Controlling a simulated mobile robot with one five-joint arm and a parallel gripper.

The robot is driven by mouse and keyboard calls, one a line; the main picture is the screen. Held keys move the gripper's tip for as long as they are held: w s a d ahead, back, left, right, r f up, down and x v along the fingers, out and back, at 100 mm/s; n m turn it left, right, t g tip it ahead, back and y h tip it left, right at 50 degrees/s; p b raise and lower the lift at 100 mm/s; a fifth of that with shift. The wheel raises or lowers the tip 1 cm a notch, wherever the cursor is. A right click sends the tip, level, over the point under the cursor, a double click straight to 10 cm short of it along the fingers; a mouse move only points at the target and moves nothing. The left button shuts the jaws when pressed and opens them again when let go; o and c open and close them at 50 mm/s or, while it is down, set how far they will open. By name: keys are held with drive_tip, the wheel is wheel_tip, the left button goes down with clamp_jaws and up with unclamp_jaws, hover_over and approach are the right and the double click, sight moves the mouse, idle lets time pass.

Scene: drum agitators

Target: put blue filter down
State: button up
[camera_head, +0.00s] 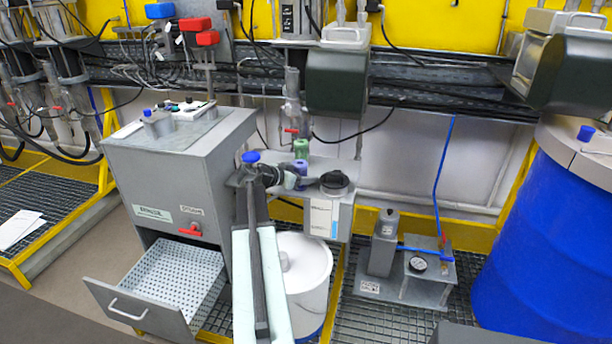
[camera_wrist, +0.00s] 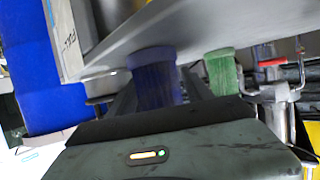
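The blue filter (camera_head: 301,167) is a small blue-purple cylinder at the grey shelf (camera_head: 342,172), in front of the green filter (camera_head: 301,149). My gripper (camera_head: 290,179) reaches it from the left. In the wrist view, which looks upside down, the blue filter (camera_wrist: 155,80) is between my two dark fingers (camera_wrist: 158,95), which appear to close on its sides. Its wide end is at or very near the shelf (camera_wrist: 190,35); contact is hard to tell. The green filter (camera_wrist: 222,72) stands just beside it, apart from my right-hand finger.
A grey cabinet (camera_head: 180,155) with an open perforated drawer (camera_head: 175,280) is at left. A white bucket (camera_head: 303,270) is below the shelf. A black round knob (camera_head: 334,182) sits near the shelf's front. A blue drum (camera_head: 540,240) stands at right.

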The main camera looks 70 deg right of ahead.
drive_tip(key=shift+r, duration=0.25)
drive_tip(key=p+v, duration=0.4)
drive_tip(key=v, duration=0.8)
drive_tip(key=shift+p, duration=0.4)
